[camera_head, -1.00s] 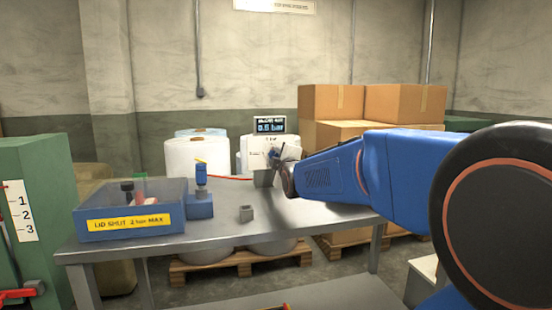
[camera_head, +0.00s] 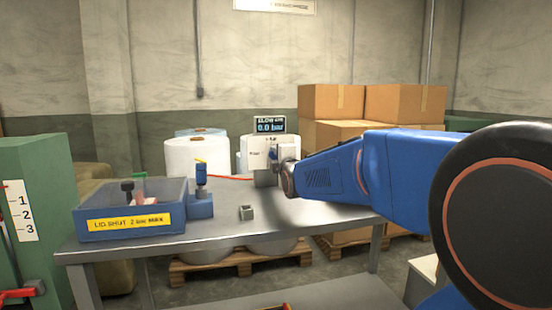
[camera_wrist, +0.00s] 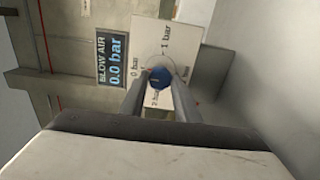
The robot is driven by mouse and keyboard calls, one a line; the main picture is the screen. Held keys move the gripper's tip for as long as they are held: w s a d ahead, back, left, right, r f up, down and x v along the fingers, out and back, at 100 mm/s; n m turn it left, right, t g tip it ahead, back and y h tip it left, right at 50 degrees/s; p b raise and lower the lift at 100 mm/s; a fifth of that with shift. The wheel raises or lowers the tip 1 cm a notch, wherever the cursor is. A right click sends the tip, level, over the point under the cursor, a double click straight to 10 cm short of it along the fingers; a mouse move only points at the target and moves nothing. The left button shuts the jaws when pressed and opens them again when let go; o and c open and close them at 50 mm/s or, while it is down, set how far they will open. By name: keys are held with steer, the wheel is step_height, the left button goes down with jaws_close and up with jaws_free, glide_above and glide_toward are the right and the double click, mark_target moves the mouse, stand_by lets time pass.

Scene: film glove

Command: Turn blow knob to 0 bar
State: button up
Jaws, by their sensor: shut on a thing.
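The blow knob (camera_wrist: 160,78) is a small blue knob on a white panel (camera_wrist: 178,42) with bar marks printed around it. In the wrist view my gripper (camera_wrist: 161,84) has its two fingers closed on the knob's sides. The display (camera_wrist: 114,58) beside the panel reads "BLOW AIR 0.0 bar". In the head view the same display (camera_head: 270,125) stands at the back of the table and reads 0.0 bar. My gripper (camera_head: 275,156) is at the panel below it, and my wrist partly hides the knob there.
A blue box (camera_head: 130,208) with a yellow lid label stands at the table's left, beside a blue fixture (camera_head: 200,195) with a yellow-topped part. Cardboard boxes (camera_head: 340,102) are stacked behind. The table front is clear.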

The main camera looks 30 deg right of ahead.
steer(key=shift+f, duration=0.1)
steer(key=o, duration=1)
steer(key=shift+o, duration=0.2)
steer(key=v, duration=1.7)
steer(key=shift+s, duration=0.2)
